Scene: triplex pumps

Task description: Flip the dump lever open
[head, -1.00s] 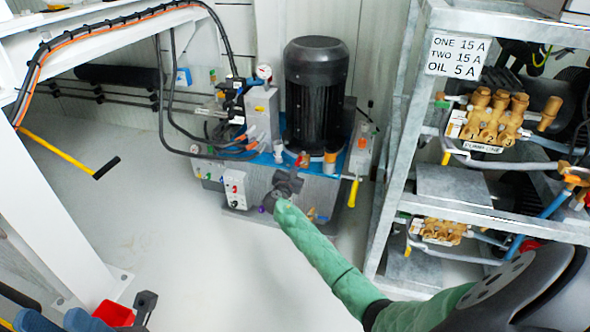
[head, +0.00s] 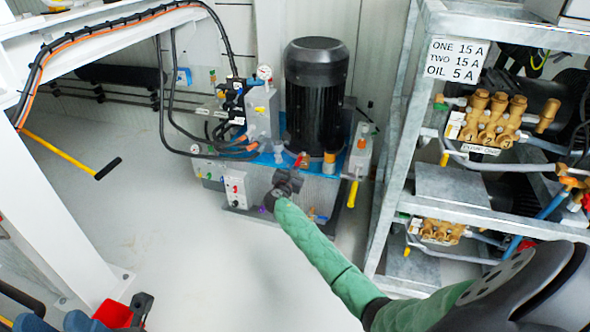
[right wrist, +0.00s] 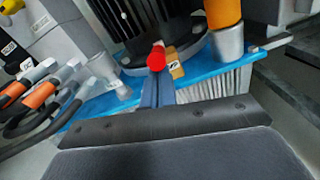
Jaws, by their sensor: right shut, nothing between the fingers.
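A small red lever end (right wrist: 156,58) with a brass-coloured tagged part (right wrist: 175,66) beside it shows in the right wrist view; I take it for the dump lever. In the head view a small red part (head: 302,159) shows on the power unit's blue top, in front of the black motor. My right gripper (head: 284,180), at the end of the green-sleeved arm, is in front of the unit. In the wrist view its fingers (right wrist: 158,80) are shut and empty, tips close to the red end; contact cannot be told. My left gripper (head: 141,306) is low at the left, its jaws unclear.
A black motor (head: 316,95) stands on the unit, with an orange-topped filler (head: 329,163) to the red part's right. Hoses and a gauge (head: 264,73) are at left. A pump rack (head: 400,150) stands to the right.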

